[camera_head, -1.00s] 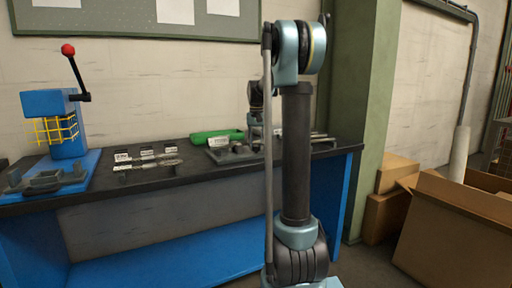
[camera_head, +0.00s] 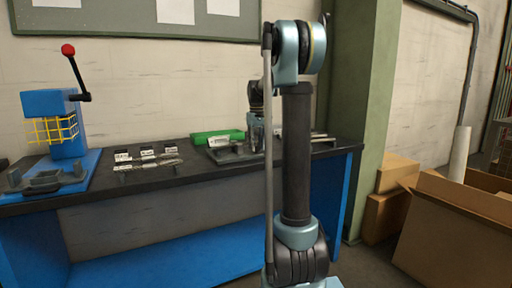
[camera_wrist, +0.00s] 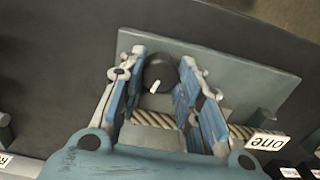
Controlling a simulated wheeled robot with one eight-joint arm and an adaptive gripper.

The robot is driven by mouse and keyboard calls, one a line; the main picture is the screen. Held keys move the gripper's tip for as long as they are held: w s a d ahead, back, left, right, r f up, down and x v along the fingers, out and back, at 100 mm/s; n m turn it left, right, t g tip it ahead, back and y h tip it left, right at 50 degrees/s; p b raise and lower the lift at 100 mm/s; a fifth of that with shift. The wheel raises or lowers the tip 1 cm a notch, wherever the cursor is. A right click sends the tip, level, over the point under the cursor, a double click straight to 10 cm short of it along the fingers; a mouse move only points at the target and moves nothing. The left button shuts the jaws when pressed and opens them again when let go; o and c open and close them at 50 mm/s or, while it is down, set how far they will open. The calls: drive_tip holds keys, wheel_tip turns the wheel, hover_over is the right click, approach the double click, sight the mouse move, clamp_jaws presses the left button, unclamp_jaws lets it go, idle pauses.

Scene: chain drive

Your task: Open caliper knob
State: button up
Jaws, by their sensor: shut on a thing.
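A round black knob (camera_wrist: 158,72) with a white pointer mark stands on a grey fixture plate (camera_wrist: 245,82) in the wrist view. My gripper (camera_wrist: 161,66) has one blue finger on each side of the knob and is shut on it. The pointer mark slants toward the lower left. In the head view my gripper (camera_head: 256,138) is down at the fixture on the bench, and the knob cannot be made out there.
A twisted rope-like piece (camera_wrist: 240,131) and a white "one" label (camera_wrist: 267,141) lie beside the plate.

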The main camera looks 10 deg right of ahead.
drive_tip(key=shift+w, duration=0.1)
drive_tip(key=o, duration=0.8)
drive_tip(key=shift+r, duration=0.15)
wheel_tip(320, 180, up, 12)
drive_tip(key=shift+f, duration=0.2)
drive_tip(key=shift+o, duration=1.2)
wheel_tip(320, 180, up, 5)
drive_tip(key=m, duration=0.6)
hover_over(257, 146)
drive_tip(key=f, duration=1.7)
drive_tip(key=shift+w+a, duration=0.1)
drive_tip(key=shift+w, duration=0.25)
